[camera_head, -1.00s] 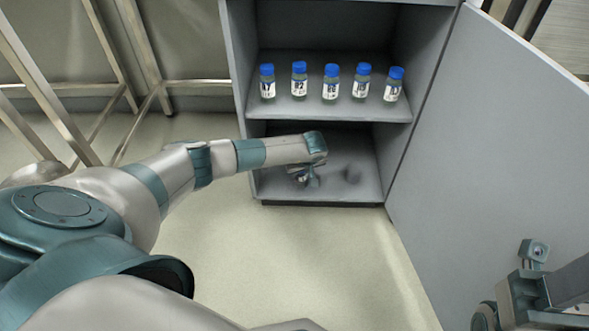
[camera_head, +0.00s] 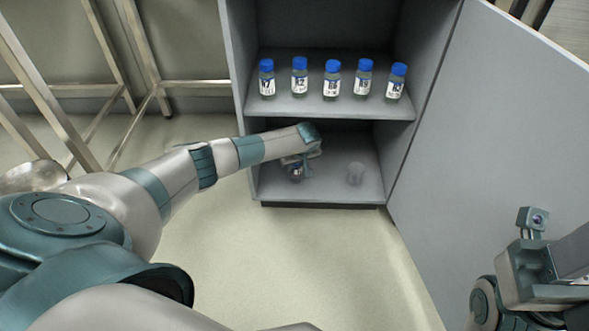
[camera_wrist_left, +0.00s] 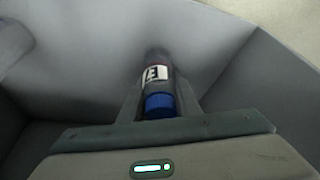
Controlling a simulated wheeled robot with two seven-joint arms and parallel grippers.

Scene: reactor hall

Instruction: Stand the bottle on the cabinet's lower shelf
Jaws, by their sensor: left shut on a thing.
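The cabinet (camera_head: 240,75) stands open, and its lower shelf (camera_head: 330,191) shows below the row of bottles. My left gripper (camera_head: 297,168) reaches into the lower compartment, near its left side. It is shut on a bottle (camera_head: 296,172), mostly hidden by the gripper in the head view. In the left wrist view the bottle (camera_wrist_left: 156,78) has a blue cap and a white label, and lies between the fingers of the left gripper (camera_wrist_left: 160,98). Its far end is close to the shelf surface; I cannot tell whether it touches.
Several blue-capped bottles (camera_head: 331,80) stand in a row on the upper shelf (camera_head: 325,108). The cabinet door (camera_head: 490,130) is open at the right. Metal frames (camera_head: 75,80) stand at the left.

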